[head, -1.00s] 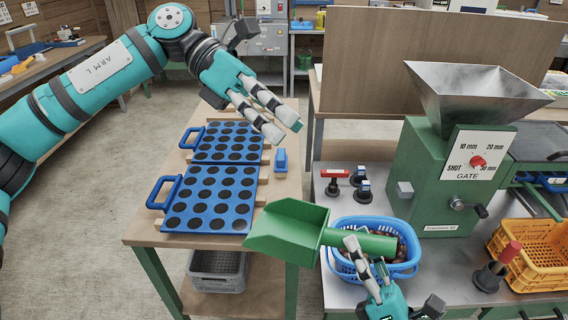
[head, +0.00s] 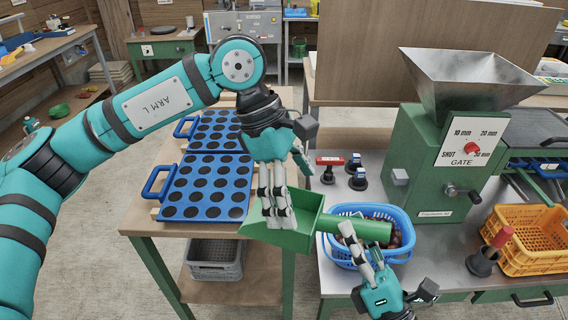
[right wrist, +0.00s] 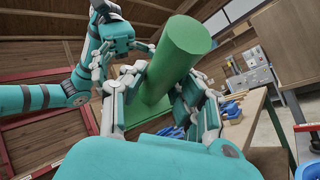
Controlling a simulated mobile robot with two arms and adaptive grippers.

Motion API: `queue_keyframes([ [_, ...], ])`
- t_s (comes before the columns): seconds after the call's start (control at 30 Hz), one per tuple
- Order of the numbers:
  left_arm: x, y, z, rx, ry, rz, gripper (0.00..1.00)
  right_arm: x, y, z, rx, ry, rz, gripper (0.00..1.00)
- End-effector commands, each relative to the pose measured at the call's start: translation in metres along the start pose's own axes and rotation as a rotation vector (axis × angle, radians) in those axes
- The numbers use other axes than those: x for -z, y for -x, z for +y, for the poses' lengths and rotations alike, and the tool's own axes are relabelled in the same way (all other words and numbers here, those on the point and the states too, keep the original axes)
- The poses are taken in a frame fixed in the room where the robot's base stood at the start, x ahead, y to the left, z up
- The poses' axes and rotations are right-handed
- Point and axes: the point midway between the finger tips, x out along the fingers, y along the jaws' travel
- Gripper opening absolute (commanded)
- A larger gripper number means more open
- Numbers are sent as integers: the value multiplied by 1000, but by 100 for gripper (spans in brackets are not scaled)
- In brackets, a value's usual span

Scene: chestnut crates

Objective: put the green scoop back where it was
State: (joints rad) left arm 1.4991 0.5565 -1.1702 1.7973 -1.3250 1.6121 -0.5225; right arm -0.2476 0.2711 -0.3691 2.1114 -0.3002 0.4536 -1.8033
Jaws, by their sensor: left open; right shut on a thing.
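The green scoop (head: 366,229) has a wide open pan to the left and a round handle to the right. My right gripper (head: 362,246) is shut on its handle and holds it in front of the blue basket (head: 400,250). The handle also fills the middle of the right wrist view (right wrist: 183,52). My left gripper (head: 278,212) is open and points down at the scoop's pan, covering part of it. I cannot tell whether its fingers touch the pan. The left arm shows behind the handle in the right wrist view.
The green hopper machine (head: 432,150) stands at the right, beside an orange crate (head: 540,255) and a red-handled tool (head: 490,255). Several small stamps stand behind the basket. Blue hole plates (head: 195,212) lie on the wooden table, with a grey crate (head: 214,272) below.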

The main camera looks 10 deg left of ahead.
Motion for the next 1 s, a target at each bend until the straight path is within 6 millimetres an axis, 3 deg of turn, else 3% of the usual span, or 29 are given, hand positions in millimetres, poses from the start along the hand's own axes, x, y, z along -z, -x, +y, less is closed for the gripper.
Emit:
queue_keyframes([
  [0.1, 0, -21, -1, 3, -2, 0, 100, 0, 0, 0, -1, 0, -1, 0],
  [0.3, 0, -41, 0, 1, 0, -2, 100, 0, 0, 0, -1, 0, -1, 0],
  [0.67, 0, -48, 0, 1, 0, -1, 100, -1, -1, 2, -6, -3, -3, 0],
  [1.0, 0, -47, 1, -2, 1, -2, 58, -1, -1, 4, -12, -5, -4, 0],
])
